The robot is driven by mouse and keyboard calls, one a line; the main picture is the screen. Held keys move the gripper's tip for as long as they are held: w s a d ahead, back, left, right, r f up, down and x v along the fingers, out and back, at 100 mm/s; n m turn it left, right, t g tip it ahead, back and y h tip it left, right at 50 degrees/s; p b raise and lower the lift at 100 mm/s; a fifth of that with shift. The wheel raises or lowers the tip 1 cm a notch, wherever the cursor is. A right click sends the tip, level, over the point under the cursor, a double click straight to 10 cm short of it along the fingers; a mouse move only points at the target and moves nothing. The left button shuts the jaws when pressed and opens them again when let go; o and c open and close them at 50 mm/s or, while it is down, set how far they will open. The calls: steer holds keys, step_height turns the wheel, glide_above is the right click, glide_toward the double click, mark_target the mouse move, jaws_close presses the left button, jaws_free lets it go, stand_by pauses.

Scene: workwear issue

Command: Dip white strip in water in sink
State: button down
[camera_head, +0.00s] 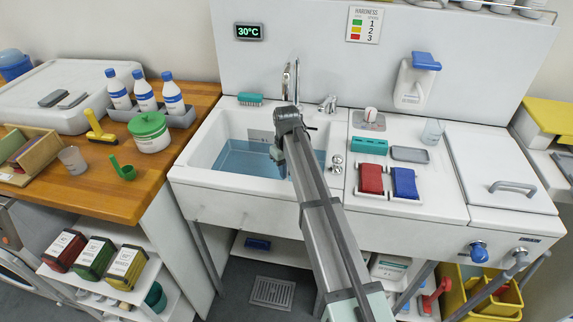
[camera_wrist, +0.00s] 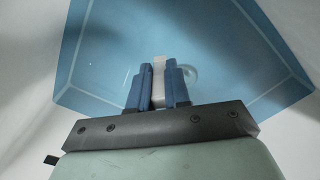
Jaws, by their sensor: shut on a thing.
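The sink (camera_head: 205,140) is a white basin with blue water (camera_head: 240,162) in it. My gripper (camera_wrist: 157,80) is over the basin in the wrist view, with its blue fingers shut on the white strip (camera_wrist: 158,72). The strip's far end points toward the water (camera_wrist: 110,55). A small pale ring shows beside the right finger. I cannot tell whether the strip touches the water. In the head view my arm hides the fingers and the strip.
The tap (camera_head: 291,82) rises behind the basin, close to my arm. A teal brush (camera_head: 250,99) lies on the back rim. Red (camera_head: 371,179) and blue (camera_head: 404,183) pads lie on the right. Bottles (camera_head: 145,96) and a green-lidded pot (camera_head: 150,132) stand on the left counter.

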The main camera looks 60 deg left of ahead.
steer(key=shift+f, duration=2.8)
steer(key=shift+w+d, duration=0.45)
steer(key=shift+s+a, duration=0.45)
stand_by(1.4)
step_height(320, 180, up, 20)
stand_by(1.9)
